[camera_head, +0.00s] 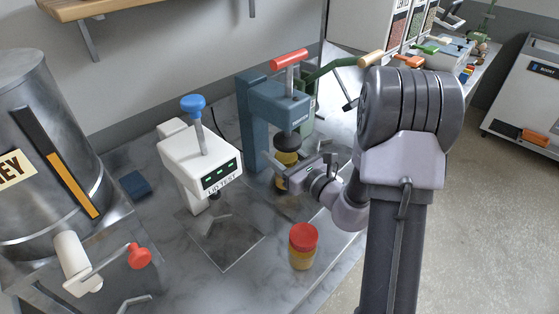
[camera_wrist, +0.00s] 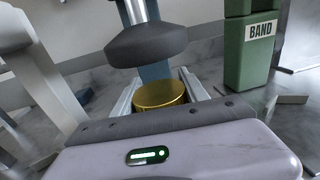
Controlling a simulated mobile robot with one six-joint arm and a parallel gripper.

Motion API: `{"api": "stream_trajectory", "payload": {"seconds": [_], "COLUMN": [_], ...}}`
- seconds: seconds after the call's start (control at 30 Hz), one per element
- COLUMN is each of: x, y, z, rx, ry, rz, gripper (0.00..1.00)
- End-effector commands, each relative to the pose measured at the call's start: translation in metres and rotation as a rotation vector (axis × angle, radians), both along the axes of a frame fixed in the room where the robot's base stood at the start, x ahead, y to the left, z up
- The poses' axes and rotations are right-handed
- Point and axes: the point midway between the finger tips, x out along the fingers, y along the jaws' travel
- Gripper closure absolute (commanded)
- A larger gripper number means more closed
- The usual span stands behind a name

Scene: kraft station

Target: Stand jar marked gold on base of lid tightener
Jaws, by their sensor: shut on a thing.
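The jar marked gold (camera_head: 287,157) has a gold lid, which shows in the wrist view (camera_wrist: 160,93). My gripper (camera_head: 283,171) is shut on this jar and holds it upright at the lid tightener. The lid tightener (camera_head: 268,105) is a blue-grey press with a red handle. Its dark round pressing head (camera_head: 288,141) hangs just above the gold lid, with a gap in the wrist view (camera_wrist: 146,43). The tightener's base is mostly hidden by my gripper and the jar, so I cannot tell whether the jar touches it.
A jar with a red lid (camera_head: 302,240) stands at the table's front edge. A white tester with a blue knob (camera_head: 200,155) stands left of the tightener. A green device marked BAND (camera_wrist: 250,50) is close on the right. A large metal tank (camera_head: 45,150) stands far left.

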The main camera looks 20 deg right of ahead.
Motion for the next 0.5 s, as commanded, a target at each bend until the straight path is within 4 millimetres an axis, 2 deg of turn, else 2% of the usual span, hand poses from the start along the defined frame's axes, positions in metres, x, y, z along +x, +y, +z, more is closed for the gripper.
{"api": "stream_trajectory", "payload": {"seconds": [0.03,0.23,0.37,0.4,0.47,0.5], "x": [0.0001,-0.0001,-0.0002,-0.0004,-0.0004,-0.0004], "y": [-0.0006,-0.0008,-0.0008,-0.0006,-0.0006,-0.0006], "z": [-0.0127,-0.0085,-0.0126,-0.0117,-0.0114,-0.0113], "rx": [0.002,0.000,0.000,0.000,-0.001,-0.001], "ry": [-0.002,-0.002,-0.002,-0.001,-0.001,-0.001], "rz": [-0.001,-0.001,-0.001,-0.001,-0.001,-0.001], "gripper": [1.00,1.00,1.00,0.40,0.29,0.26]}}
